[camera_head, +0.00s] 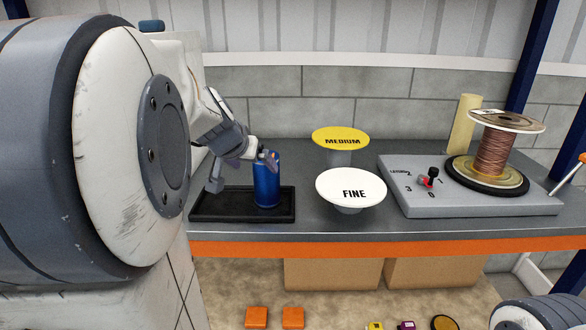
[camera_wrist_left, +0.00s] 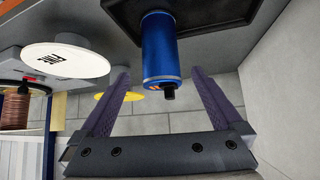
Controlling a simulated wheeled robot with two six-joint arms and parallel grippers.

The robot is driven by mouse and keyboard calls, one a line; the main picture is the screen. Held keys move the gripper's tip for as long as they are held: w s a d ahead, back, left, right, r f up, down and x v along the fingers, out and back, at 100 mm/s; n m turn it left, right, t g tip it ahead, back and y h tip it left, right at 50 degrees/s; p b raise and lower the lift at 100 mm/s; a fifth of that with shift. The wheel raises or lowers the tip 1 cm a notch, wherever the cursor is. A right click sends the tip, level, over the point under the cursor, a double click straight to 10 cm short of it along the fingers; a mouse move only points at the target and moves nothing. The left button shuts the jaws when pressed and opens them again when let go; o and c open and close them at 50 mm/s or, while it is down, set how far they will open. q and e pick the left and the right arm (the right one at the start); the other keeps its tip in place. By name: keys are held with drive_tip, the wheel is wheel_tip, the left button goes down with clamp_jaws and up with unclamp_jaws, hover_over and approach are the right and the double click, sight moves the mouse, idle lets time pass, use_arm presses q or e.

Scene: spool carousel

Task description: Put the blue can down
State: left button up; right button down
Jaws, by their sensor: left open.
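The blue can (camera_head: 266,184) stands upright on the black tray (camera_head: 220,214) at the left of the grey bench. It has a dark nozzle at its top, seen in the left wrist view, where the can (camera_wrist_left: 158,48) shows between and beyond the finger lines. My left gripper (camera_head: 243,170) is at the can's upper part, its fingers apart. In the left wrist view the gripper (camera_wrist_left: 154,78) is open, with a gap beside the can on each side. Whether a finger touches the can is hard to tell. My right gripper is not in view.
Right of the tray stand a white FINE disc (camera_head: 348,188) and a yellow MEDIUM disc (camera_head: 340,139). Farther right is a grey base (camera_head: 425,202) with a copper wire spool (camera_head: 493,152) and a knob. A block wall closes the back. Cardboard boxes (camera_head: 335,272) sit below.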

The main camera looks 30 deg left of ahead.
use_arm(q)
drive_tip(key=shift+s+d+r, duration=0.1)
drive_tip(key=shift+s, duration=0.05)
drive_tip(key=s+d+f+m+g+h, duration=0.15)
drive_tip(key=d+f, duration=0.25)
drive_tip(key=d, duration=0.7)
drive_tip(key=d+f+m+g+h, duration=0.2)
drive_tip(key=d+f+m+h, duration=0.1)
drive_tip(key=d, duration=0.8)
drive_tip(key=s+d+f+m+g, duration=0.2)
drive_tip(key=s+d, duration=0.4)
drive_tip(key=s, duration=0.3)
drive_tip(key=s+d+f+m+g, duration=0.3)
drive_tip(key=s+d+f, duration=0.3)
drive_tip(key=s, duration=0.4)
drive_tip(key=shift+s+d+f+m, duration=0.25)
drive_tip(key=shift+d+m, duration=0.25)
drive_tip(key=shift+m, duration=0.35)
drive_tip(key=shift+r+y, duration=0.1)
drive_tip(key=shift+y, duration=0.15)
